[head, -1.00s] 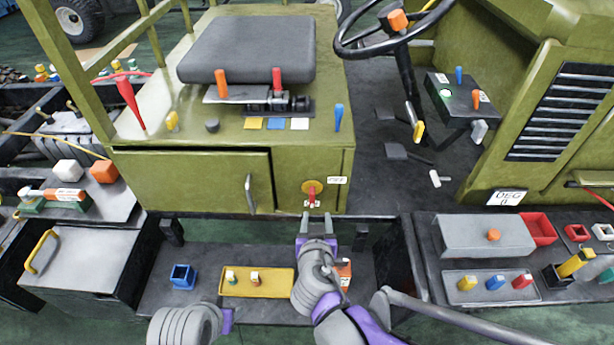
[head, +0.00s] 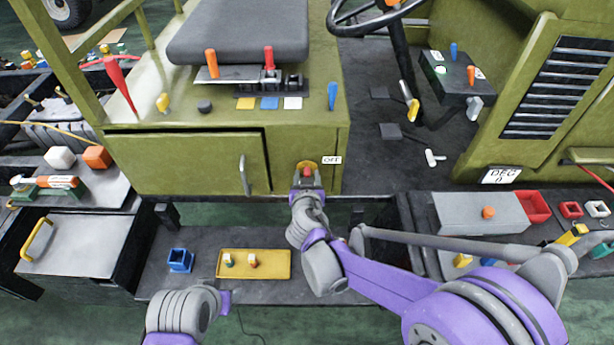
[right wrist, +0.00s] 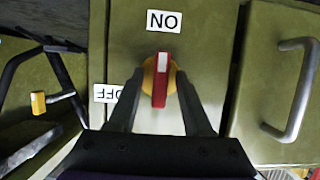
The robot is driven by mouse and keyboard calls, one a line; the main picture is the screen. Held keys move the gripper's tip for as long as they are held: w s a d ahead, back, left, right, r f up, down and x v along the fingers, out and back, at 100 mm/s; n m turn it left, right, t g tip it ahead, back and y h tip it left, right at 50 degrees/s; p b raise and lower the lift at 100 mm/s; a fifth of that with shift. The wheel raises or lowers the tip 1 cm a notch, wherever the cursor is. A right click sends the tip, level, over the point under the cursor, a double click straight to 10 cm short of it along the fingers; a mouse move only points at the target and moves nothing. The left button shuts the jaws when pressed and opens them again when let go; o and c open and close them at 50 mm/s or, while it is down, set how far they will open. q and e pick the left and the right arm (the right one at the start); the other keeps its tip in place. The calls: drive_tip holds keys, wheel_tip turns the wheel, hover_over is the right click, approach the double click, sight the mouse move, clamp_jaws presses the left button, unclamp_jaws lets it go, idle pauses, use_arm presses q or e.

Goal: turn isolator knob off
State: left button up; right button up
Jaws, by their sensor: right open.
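The isolator knob (head: 306,168) is a red handle on a yellow disc, on the green panel below the seat. In the right wrist view the knob (right wrist: 160,88) stands upright in the picture, its white-marked end toward the ON label (right wrist: 164,21), which reads upside down. The OFF label (right wrist: 108,94) is to the left there; in the head view the OFF label (head: 331,160) is right of the knob. My right gripper (right wrist: 160,92) is open, one finger on each side of the knob; contact is unclear. My left gripper (head: 226,299) is low at left, its fingers unclear.
A cabinet door with a grey handle (head: 244,174) is left of the knob. A dark shelf below holds a yellow tray (head: 278,272) and a blue box (head: 181,261). The steering wheel (head: 383,25) and pedals are at upper right.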

clamp_jaws()
